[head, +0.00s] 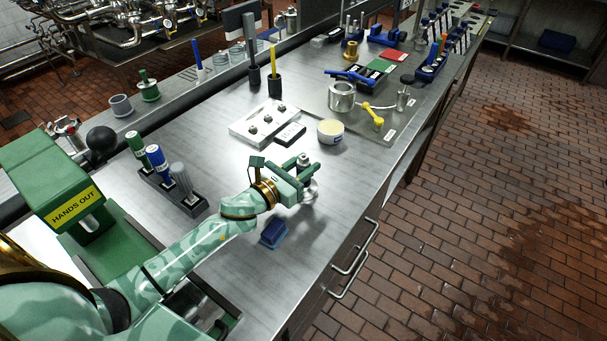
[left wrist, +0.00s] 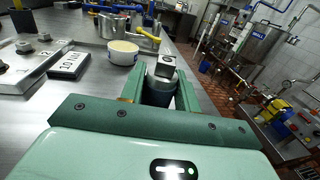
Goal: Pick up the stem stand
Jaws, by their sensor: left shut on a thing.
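The stem stand appears to be the small metal piece (head: 311,191) at my left gripper (head: 309,179), over the steel bench near its front edge. In the left wrist view it is a grey post with a squarish top (left wrist: 165,67). It stands between the two green fingers of my left gripper (left wrist: 160,88), which are shut on it. Its lower part is mostly hidden by the gripper, and I cannot tell whether its base touches the bench. My right gripper is not in view.
A blue block (head: 273,233) lies on the bench just below the gripper. A cream-topped tub (head: 330,132), a black-and-white label block (head: 289,135) and a white plate with knobs (head: 264,122) stand beyond. A dark rack with coloured cylinders (head: 172,192) is at left.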

